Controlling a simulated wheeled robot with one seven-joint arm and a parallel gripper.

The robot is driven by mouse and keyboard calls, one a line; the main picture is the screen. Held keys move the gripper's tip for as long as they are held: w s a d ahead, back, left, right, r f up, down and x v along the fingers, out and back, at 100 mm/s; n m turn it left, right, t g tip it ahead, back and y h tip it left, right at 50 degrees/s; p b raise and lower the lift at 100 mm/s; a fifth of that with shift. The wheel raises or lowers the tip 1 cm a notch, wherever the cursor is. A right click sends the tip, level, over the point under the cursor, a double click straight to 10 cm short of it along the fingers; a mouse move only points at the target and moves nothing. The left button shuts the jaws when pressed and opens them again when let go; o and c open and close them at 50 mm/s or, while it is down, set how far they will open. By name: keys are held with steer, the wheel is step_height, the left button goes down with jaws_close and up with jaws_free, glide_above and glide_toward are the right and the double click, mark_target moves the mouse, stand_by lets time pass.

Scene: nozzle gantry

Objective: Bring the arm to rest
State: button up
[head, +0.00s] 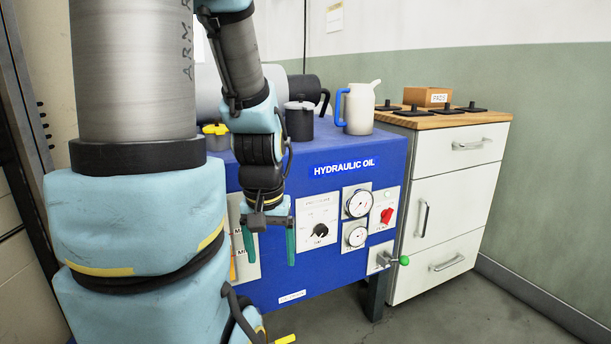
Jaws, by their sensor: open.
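My gripper (269,240) hangs pointing down in front of the blue hydraulic oil unit (300,277). Its two green fingers are apart, with nothing between them. My arm is bent, with its large lower links filling the left of the view and the forearm coming down from the top. The fingers are left of the panel with the black knob (320,230). Whether they touch the unit's front face cannot be told.
Gauges (358,204), a red switch (387,215) and a green-tipped lever (403,260) are on the unit's front. A dark grey pot (299,121) and a cream jug (358,109) stand on top. A white drawer cabinet (450,185) is at right, with open floor before it.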

step_height(320, 180, up, 19)
steer(key=p, duration=1.6)
steer(key=shift+c, duration=0.4)
